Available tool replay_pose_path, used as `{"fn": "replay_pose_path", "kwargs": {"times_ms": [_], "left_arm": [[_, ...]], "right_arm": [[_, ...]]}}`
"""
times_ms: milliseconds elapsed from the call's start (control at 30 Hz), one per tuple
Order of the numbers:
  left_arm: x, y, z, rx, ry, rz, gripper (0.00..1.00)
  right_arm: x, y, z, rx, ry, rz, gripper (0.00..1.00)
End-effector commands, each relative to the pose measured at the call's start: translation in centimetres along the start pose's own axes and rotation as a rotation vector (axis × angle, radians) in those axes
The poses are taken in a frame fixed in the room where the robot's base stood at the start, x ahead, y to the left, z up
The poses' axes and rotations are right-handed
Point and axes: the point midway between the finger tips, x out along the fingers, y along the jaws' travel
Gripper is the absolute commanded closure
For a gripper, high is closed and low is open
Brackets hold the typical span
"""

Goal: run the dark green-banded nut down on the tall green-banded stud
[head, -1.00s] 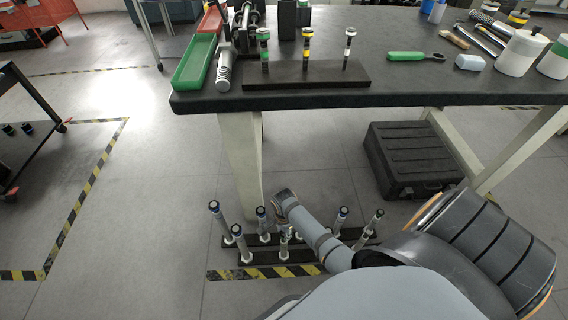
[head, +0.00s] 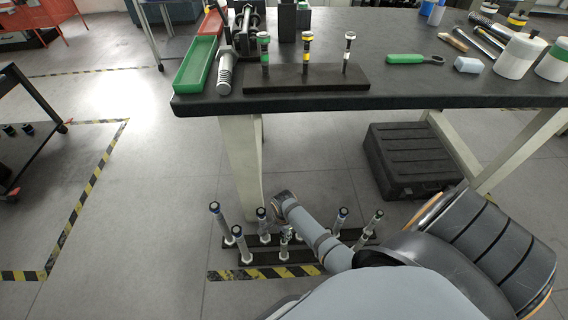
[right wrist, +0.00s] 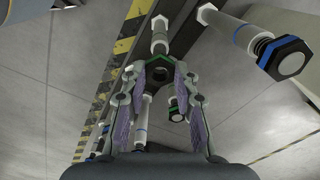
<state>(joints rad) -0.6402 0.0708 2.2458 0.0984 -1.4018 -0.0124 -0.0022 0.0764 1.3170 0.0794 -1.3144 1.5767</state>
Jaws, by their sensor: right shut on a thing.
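In the right wrist view my right gripper (right wrist: 147,72) is shut on a dark hex nut with a green band (right wrist: 152,61). A pale stud (right wrist: 159,42) with a white collar at its foot lines up with the nut; nut and fingers hide its top. I cannot tell how far the nut is on the thread. Another green-banded nut (right wrist: 175,115) sits on a stud beyond the fingers. In the head view my right arm reaches down to the floor racks, and its gripper (head: 290,232) is small and partly hidden there. My left gripper is not in view.
Beside the fingers stands a stud with a blue-banded nut (right wrist: 283,57). Several more studs stand on the dark floor racks (head: 262,257). A bench (head: 430,95) holds a dark block (head: 305,77) with three banded studs. A black case (head: 408,160) lies under the bench.

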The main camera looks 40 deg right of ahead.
Motion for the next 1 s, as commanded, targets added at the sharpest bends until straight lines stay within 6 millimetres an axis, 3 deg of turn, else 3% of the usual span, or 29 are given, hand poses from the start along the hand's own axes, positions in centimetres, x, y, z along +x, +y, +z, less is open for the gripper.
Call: {"fn": "replay_pose_path", "kwargs": {"times_ms": [1000], "left_arm": [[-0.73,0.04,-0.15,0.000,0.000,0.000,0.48]], "right_arm": [[0.29,0.04,0.01,0.000,0.000,0.000,1.00]]}}
